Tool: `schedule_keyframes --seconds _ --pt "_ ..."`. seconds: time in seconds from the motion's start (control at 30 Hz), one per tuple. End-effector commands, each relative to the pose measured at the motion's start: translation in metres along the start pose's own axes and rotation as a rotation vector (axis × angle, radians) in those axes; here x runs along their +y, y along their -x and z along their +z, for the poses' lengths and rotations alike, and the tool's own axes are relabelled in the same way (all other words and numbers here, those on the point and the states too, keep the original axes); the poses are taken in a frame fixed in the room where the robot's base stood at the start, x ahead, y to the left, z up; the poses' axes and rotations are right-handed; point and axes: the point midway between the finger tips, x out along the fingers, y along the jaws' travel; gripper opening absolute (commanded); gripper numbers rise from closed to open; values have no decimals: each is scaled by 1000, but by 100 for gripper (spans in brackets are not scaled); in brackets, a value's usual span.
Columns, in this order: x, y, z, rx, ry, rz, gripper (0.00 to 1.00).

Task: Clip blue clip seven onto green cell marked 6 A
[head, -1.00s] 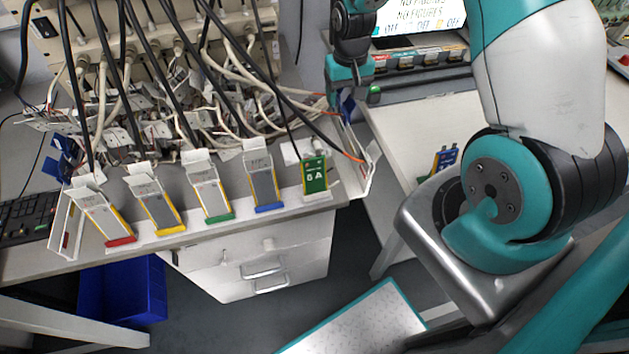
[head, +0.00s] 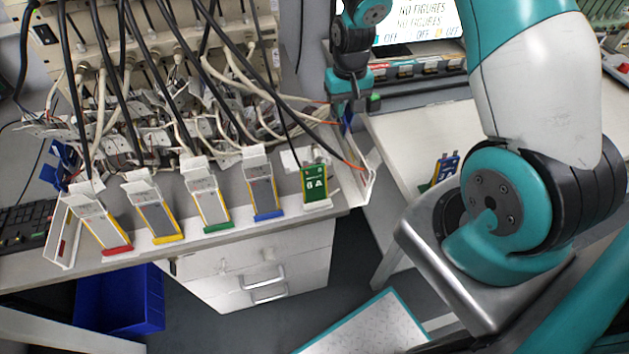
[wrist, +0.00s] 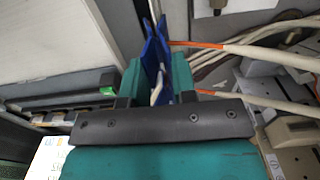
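The green cell marked 6 A (head: 315,183) stands upright at the right end of the row on the bench edge, its label facing me. My gripper (head: 349,100) is behind and to the right of it, pointing down at the right end of the bench. A blue clip (head: 347,120) is below the gripper. In the wrist view the blue clip (wrist: 156,55) sits between the teal fingers of my gripper (wrist: 158,85), which appear closed on both its sides. Its number is not readable.
Several cells with white tops (head: 208,195) stand left of the green cell. Black and pale cables (head: 230,100) crowd the bench behind. A white side plate (head: 362,180) is at the bench's right end. Another blue clip (head: 62,165) is at far left.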

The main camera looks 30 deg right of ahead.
Motion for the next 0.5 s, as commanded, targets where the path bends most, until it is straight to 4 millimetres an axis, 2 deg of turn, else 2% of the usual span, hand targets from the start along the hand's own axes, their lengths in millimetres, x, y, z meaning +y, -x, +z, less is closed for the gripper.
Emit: schedule_keyframes --seconds 0.23,0.5 --pt "0 3 0 0 0 0 7" --pt "0 18 0 0 0 0 7"
